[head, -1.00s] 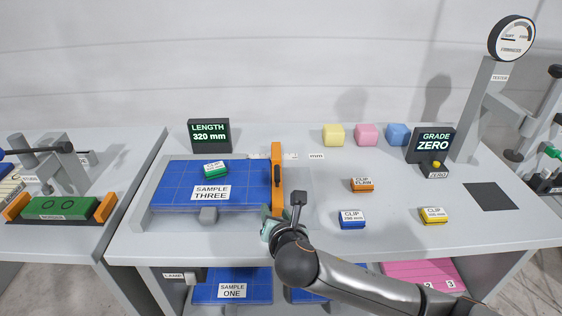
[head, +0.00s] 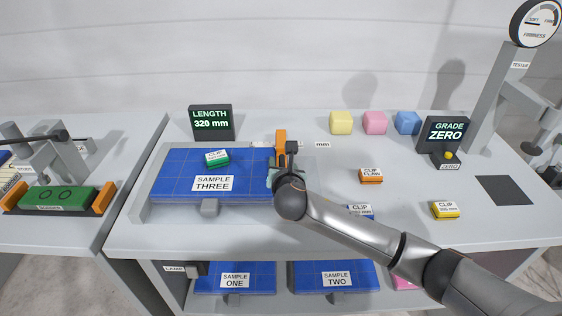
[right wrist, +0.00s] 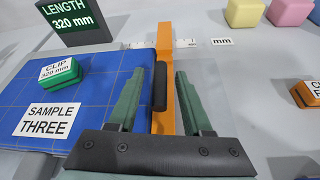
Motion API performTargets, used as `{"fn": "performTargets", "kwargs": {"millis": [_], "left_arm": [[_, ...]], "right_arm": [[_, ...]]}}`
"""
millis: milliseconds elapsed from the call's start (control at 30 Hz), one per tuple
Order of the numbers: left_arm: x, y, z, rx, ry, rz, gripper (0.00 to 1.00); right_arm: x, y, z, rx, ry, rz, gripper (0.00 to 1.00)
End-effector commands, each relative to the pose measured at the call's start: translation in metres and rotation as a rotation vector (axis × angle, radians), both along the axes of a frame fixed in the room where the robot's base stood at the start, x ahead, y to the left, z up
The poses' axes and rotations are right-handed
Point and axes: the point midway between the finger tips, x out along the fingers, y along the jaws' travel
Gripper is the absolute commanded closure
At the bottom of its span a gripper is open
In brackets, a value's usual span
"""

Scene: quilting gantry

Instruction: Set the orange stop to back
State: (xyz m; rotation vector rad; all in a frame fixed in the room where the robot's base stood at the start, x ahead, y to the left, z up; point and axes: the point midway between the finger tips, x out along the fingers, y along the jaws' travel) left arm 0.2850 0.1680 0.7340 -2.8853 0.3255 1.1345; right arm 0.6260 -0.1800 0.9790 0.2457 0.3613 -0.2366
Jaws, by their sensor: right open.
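The orange stop (right wrist: 165,40) is an upright orange bar at the right end of the blue Sample Three pad (head: 175,185). In the head view its top (head: 280,138) shows above my arm and the rest is mostly hidden. In the right wrist view a dark grip (right wrist: 160,87) on the stop lies between my two green fingers. My right gripper (right wrist: 160,90) is open, one finger on each side of the stop. I cannot tell whether a finger touches it. My left gripper is not in view.
A green clip (head: 217,157) lies on the pad. The length display (head: 211,122) reads 320 mm behind it. Right of the stop are an orange clip (head: 371,176), a partly hidden blue clip (head: 360,209) and a yellow clip (head: 446,209). Colored blocks (head: 374,123) stand at the back.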

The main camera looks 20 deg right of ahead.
Motion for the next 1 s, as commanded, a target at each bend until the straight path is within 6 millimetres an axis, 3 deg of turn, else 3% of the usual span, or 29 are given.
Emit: {"fn": "performTargets", "kwargs": {"millis": [200,600,1000], "left_arm": [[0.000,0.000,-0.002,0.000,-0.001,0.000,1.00],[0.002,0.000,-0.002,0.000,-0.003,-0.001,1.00],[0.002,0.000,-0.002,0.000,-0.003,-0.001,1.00]], "right_arm": [[0.019,-0.004,-0.008,0.001,0.000,-0.001,0.50],[0.024,-0.004,-0.010,0.001,0.000,0.001,0.50],[0.023,-0.005,-0.010,0.001,0.000,0.000,0.94]]}}
